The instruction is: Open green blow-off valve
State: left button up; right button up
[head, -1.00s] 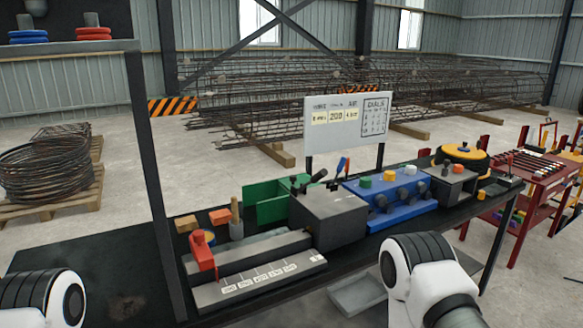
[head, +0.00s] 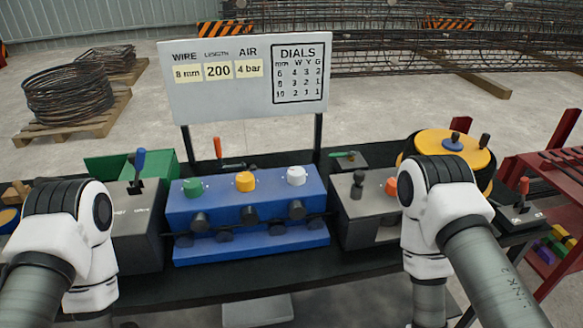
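A small lever with a green handle (head: 343,155) lies roughly level on a low dark box (head: 347,163) behind the bench devices, just right of the sign's right post. It looks like the green blow-off valve; its exact setting is too small to tell. A lever with an upright orange-red handle (head: 218,147) stands farther left, behind the blue box. My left arm comes in at the lower left and my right arm at the lower right, in front of the bench. Both grippers are out of view.
A blue box (head: 250,212) with green, yellow and white knobs stands mid-bench. Grey boxes (head: 140,225) flank it, the left one bearing a blue-tipped lever. A sign (head: 245,75) rises behind. A yellow turntable (head: 447,147) is at right, partly behind my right arm.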

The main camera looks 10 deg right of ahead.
aim_at(332, 155)
jog(key=i+l, duration=0.15)
jog(key=l, duration=0.25)
jog(key=i+l, duration=0.1)
jog(key=l, duration=0.35)
jog(key=i+l, duration=0.15)
jog(key=l, duration=0.25)
jog(key=i+l, duration=0.15)
jog(key=l, duration=0.3)
jog(key=k+j+z, duration=0.6)
jog(key=k+z, duration=0.15)
jog(key=k, duration=0.25)
